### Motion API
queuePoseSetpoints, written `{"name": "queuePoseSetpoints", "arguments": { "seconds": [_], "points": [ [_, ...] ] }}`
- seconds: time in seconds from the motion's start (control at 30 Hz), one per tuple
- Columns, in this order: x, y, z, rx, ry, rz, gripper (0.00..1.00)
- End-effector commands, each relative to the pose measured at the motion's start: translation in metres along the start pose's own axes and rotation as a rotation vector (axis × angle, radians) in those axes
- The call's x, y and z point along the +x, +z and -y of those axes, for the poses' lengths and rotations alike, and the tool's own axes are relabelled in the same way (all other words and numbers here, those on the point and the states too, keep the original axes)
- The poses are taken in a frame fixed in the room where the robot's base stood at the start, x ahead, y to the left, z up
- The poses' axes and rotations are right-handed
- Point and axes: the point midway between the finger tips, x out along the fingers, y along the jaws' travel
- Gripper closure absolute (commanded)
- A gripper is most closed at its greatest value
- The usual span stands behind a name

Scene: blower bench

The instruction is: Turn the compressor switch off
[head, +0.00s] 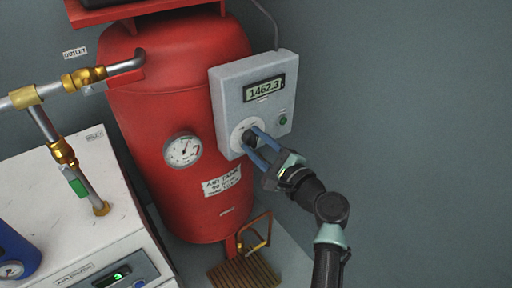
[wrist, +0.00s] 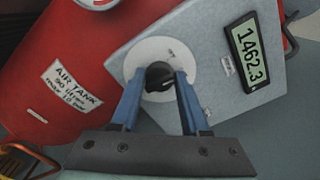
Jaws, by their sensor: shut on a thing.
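The compressor switch is a black rotary knob (wrist: 160,77) on a round white dial plate (wrist: 148,52), low on the front of a grey control box (head: 232,98). My gripper (head: 257,141) reaches it from the lower right in the head view. In the wrist view, its two blue fingers (wrist: 158,88) stand on either side of the knob and are shut on it. The knob's pointer leans to the right in the wrist view. The dial's markings are too small to read. The box's display (head: 264,90) reads 1462.3, and a green button or lamp (head: 283,120) sits below it.
A red air tank (head: 185,85) with a round gauge (head: 182,150) stands left of the box. A white dryer cabinet (head: 60,190) with brass-fitted pipes (head: 62,152) is at the left. A bent copper drain pipe (head: 256,232) is below. The wall side at right is clear.

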Motion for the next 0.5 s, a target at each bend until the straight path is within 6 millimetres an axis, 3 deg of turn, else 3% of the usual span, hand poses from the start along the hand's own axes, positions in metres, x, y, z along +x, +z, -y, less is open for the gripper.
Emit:
{"name": "queuePoseSetpoints", "arguments": {
  "seconds": [0.5],
  "points": [
    [-0.0005,-0.0036,-0.0054,-0.461,0.002,-0.001,1.0]
  ]
}}
